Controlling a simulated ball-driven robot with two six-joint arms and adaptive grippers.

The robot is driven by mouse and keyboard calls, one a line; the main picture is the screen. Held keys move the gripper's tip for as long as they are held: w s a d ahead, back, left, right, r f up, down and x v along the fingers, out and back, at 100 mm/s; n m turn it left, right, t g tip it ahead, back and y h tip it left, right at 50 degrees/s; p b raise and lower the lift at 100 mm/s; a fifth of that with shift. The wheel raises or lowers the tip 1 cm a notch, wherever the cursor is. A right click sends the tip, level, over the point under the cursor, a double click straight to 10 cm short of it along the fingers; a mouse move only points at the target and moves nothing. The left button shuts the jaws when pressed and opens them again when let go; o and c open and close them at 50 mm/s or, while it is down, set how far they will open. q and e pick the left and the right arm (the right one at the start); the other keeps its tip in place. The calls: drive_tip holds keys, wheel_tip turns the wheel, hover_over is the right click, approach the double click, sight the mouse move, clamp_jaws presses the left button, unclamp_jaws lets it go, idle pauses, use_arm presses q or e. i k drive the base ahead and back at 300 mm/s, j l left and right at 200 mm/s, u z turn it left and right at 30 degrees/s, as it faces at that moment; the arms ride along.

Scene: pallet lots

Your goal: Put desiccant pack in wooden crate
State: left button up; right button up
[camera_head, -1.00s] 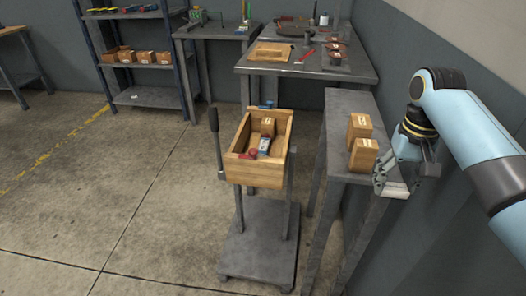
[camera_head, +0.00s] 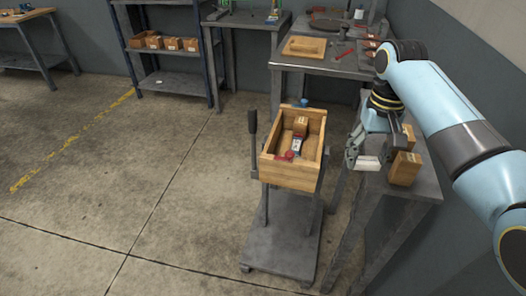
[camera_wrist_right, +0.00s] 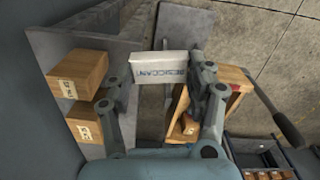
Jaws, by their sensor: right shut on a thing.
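The white desiccant pack (camera_wrist_right: 160,66), with its name printed on it, is held between the fingers of my right gripper (camera_wrist_right: 162,85) in the right wrist view. In the head view my right gripper (camera_head: 362,158) is shut on the pack (camera_head: 367,162), to the right of the wooden crate and apart from it. The wooden crate (camera_head: 289,175) stands open on a grey wheeled stand. Inside it are a small cardboard box (camera_head: 300,125), a red item (camera_head: 289,155) and a dark item with a white label. In the right wrist view the crate (camera_wrist_right: 236,78) is partly hidden behind the gripper. My left gripper is not in view.
Two cardboard boxes (camera_head: 405,168) stand on the narrow grey table (camera_head: 428,187) right of the crate. A dark lever (camera_head: 253,121) rises at the crate's left side. A workbench (camera_head: 340,66) with tools stands behind. The floor at left is clear.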

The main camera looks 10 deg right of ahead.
sight(282, 149)
drive_tip(key=u, duration=0.45)
drive_tip(key=i+j+u, duration=0.1)
drive_tip(key=u, duration=0.3)
drive_tip(key=i+u, duration=0.15)
drive_tip(key=u, duration=0.3)
drive_tip(key=i+u, duration=0.4)
drive_tip(key=i+j+z, duration=0.1)
drive_tip(key=i, duration=0.3)
drive_tip(key=i+j+z, duration=0.1)
drive_tip(key=i, duration=0.3)
drive_tip(key=i+j+z, duration=0.1)
drive_tip(key=i+j, duration=0.2)
drive_tip(key=i+l+z, duration=0.2)
drive_tip(key=i+z, duration=0.25)
drive_tip(key=i+l+z, duration=0.15)
drive_tip(key=i+z, duration=0.5)
drive_tip(key=z, duration=0.2)
drive_tip(key=i+j+z, duration=0.2)
drive_tip(key=i+z, duration=0.25)
drive_tip(key=i+l+z, duration=0.1)
drive_tip(key=i+z, duration=0.6)
drive_tip(key=i, duration=0.25)
drive_tip(key=i+j+z, duration=0.25)
drive_tip(key=i+z, duration=0.6)
drive_tip(key=i+l+z, duration=0.15)
drive_tip(key=z, duration=1.35)
